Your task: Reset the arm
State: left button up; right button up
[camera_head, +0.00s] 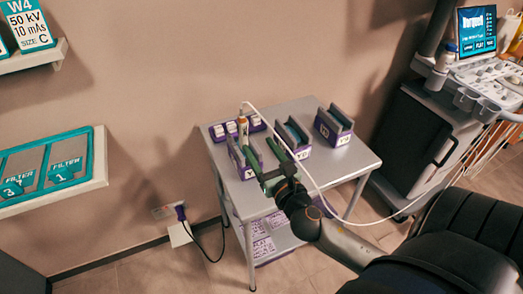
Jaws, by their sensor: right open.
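My right arm (340,240) reaches in from the lower right over a small grey cart (345,165). My right gripper (264,155), with green fingers, is open above the front left of the cart top. A white and orange handheld probe (242,128) stands upright just beyond the fingertips, at or in a purple holder (247,172). The fingers partly hide this holder. I cannot tell whether they touch it. A white cable (305,172) runs from the probe across in front of my arm towards the right. My left gripper is not in view.
Two more purple holders stand on the cart, one in the middle (293,138) and one at the right (333,126). A low purple rack (218,131) is at the back left. A scanner machine (425,135) stands at the right. Wall shelves (100,165) are at the left.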

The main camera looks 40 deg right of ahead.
jog(key=shift+s, duration=0.15)
dwell(0.5)
jog(key=s+a+f+m+g+p, duration=0.1)
jog(key=f+m, duration=0.1)
jog(key=m, duration=0.1)
jog(key=s+a+f+m+g+y+p, duration=0.1)
jog(key=f+m, duration=0.2)
jog(key=s+a+f+m+g+y, duration=0.1)
jog(key=f+m, duration=0.1)
jog(key=m, duration=0.1)
jog(key=shift+a+f+p, duration=0.1)
jog(key=shift+f+p, duration=0.25)
jog(key=shift+p, duration=0.05)
jog(key=s+a+f+m+g+y+p, duration=0.4)
jog(key=s+a+f+m, duration=0.6)
jog(key=m, duration=1.2)
jog(key=shift+s+a+f+g+y, duration=0.4)
jog(key=shift+s+a+g, duration=0.3)
jog(key=shift+s, duration=0.4)
